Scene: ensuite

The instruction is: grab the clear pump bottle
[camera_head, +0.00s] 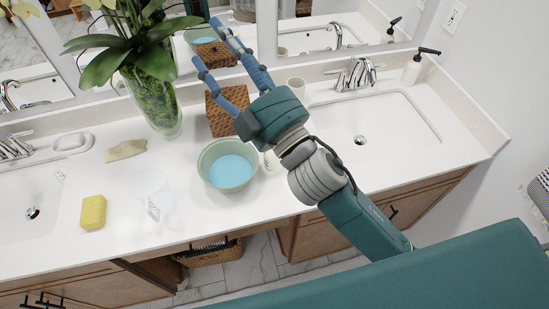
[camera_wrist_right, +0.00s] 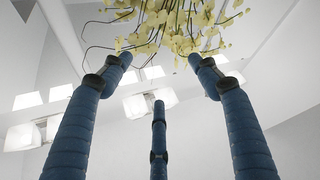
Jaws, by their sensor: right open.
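A faint, see-through object (camera_head: 148,183) is on the counter, left of the green bowl. A small white patch shows at its lower end; I cannot clearly make out a pump on it. A whitish bottle with a black pump (camera_head: 411,70) stands upright at the back right, beside the right faucet. My right gripper (camera_head: 213,45) is open and raised above the back of the counter, apart from both. In the right wrist view its blue fingers (camera_wrist_right: 160,75) are spread and empty, pointing up toward the ceiling lights and yellow blossoms. My left gripper is not in view.
A green bowl of blue liquid (camera_head: 230,165), a brown woven box (camera_head: 222,120) and a plant in a glass vase (camera_head: 155,100) stand mid-counter. A yellow sponge (camera_head: 93,212) lies front left. The right sink (camera_head: 375,125) is empty. A mirror spans the back wall.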

